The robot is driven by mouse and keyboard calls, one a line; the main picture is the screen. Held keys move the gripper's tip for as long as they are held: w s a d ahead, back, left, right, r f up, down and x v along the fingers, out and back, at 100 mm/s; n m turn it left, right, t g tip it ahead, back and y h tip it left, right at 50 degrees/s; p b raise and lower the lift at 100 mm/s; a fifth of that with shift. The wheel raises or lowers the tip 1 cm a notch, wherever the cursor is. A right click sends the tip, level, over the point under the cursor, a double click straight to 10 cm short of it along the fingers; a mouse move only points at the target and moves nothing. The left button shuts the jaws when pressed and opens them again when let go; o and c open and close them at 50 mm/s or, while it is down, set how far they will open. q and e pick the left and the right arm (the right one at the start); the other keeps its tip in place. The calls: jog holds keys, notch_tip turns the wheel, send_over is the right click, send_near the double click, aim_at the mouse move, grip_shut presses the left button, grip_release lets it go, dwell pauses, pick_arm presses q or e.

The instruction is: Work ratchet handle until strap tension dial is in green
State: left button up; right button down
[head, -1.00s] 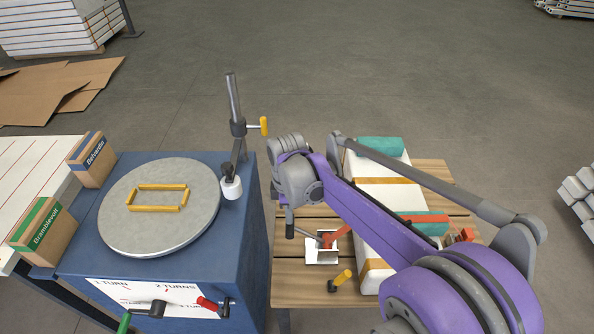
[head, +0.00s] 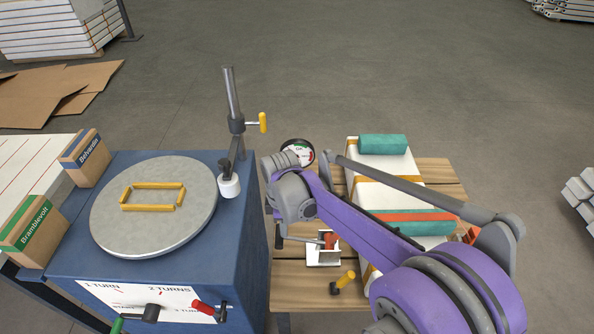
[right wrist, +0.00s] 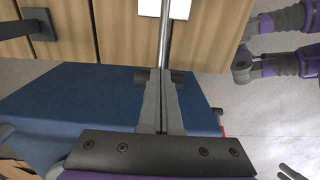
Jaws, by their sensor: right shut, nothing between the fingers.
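The ratchet is a white bracket (head: 322,257) with a red part (head: 330,241) on the slatted wooden table. Its thin grey handle (head: 305,239) points left, toward my right gripper (head: 279,238). In the right wrist view the handle shows as a shiny rod (right wrist: 164,45) running up from the fingertips (right wrist: 160,76). My right gripper is shut, with its tips at the rod's near end. The round black-rimmed tension dial (head: 298,150) is partly covered by my right wrist; its face shows white, green and red, but the needle is unclear.
An orange strap (head: 415,217) crosses the white and teal load.

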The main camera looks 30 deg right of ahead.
jog(key=shift+w+a+f+b, duration=0.15)
jog(key=shift+f+b, duration=0.15)
jog(key=shift+f, duration=0.45)
notch_tip(320, 180, up, 12)
jog(key=p, duration=0.9)
jog(key=shift+r, duration=0.15)
jog(key=s+a+r+m+t+p, duration=0.1)
jog(key=s+a+m+t+p, duration=0.1)
jog(key=s+m, duration=0.3)
jog(key=s+a+r+m+t+p, duration=0.1)
jog(key=s+a+m+t+p, duration=0.1)
jog(key=s+m, duration=0.4)
jog(key=shift+s+a+r+m+t, duration=0.25)
jog(key=shift+s+a+t, duration=0.4)
jog(key=shift+s, duration=2.15)
